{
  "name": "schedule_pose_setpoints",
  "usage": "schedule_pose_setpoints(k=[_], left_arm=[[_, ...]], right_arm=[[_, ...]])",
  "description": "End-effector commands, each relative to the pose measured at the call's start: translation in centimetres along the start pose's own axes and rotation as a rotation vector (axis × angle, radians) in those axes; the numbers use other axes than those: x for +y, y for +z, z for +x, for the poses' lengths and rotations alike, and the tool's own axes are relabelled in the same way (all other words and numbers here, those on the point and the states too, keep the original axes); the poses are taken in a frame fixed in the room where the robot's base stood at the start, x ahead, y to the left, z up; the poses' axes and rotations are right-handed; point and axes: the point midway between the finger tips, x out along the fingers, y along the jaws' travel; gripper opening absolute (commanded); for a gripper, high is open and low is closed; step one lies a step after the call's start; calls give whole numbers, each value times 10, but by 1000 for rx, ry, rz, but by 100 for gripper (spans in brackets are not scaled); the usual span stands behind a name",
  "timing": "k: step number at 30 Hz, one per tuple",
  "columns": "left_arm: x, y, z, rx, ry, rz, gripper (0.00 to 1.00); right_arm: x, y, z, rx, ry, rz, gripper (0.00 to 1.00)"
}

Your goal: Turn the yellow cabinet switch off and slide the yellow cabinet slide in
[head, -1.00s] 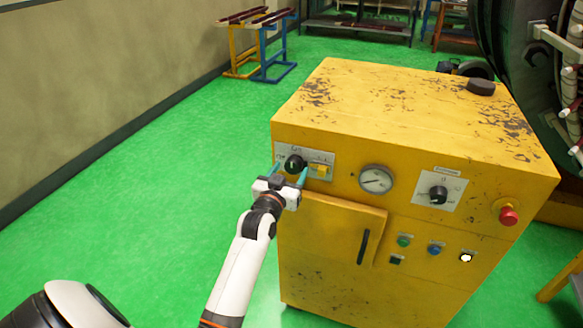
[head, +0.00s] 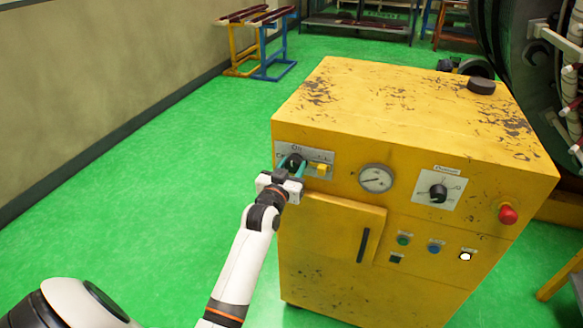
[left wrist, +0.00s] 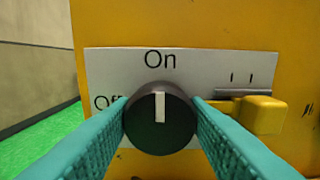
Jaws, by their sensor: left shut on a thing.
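The yellow cabinet (head: 420,130) stands in front of me. Its black round switch (left wrist: 160,135) is on a white label plate at the upper left of the front, and its white mark points up at "On"; "Off" is printed to the left, partly covered by a finger. My left gripper (head: 292,166) is at the switch, its teal fingers shut on the switch from both sides. The yellow slide (left wrist: 257,114) sits to the right of the switch, at the right part of its slot; it also shows in the head view (head: 319,169). My right gripper is not in view.
The same front has a gauge (head: 376,178), another black knob (head: 438,193), a red button (head: 508,214) and several small buttons. A door with a dark handle (head: 363,245) is below. Green floor is clear on the left.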

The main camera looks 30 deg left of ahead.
Motion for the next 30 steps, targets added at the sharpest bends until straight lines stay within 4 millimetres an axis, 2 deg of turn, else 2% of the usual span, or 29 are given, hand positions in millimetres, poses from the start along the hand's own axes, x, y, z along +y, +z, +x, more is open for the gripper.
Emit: schedule_pose_setpoints(k=[11, 30], left_arm=[[0, 2, 0, 1, 0, -204, 19], [1, 1, 0, 1, 1, -809, 19]], right_arm=[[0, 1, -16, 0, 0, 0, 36], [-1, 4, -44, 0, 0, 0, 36]])
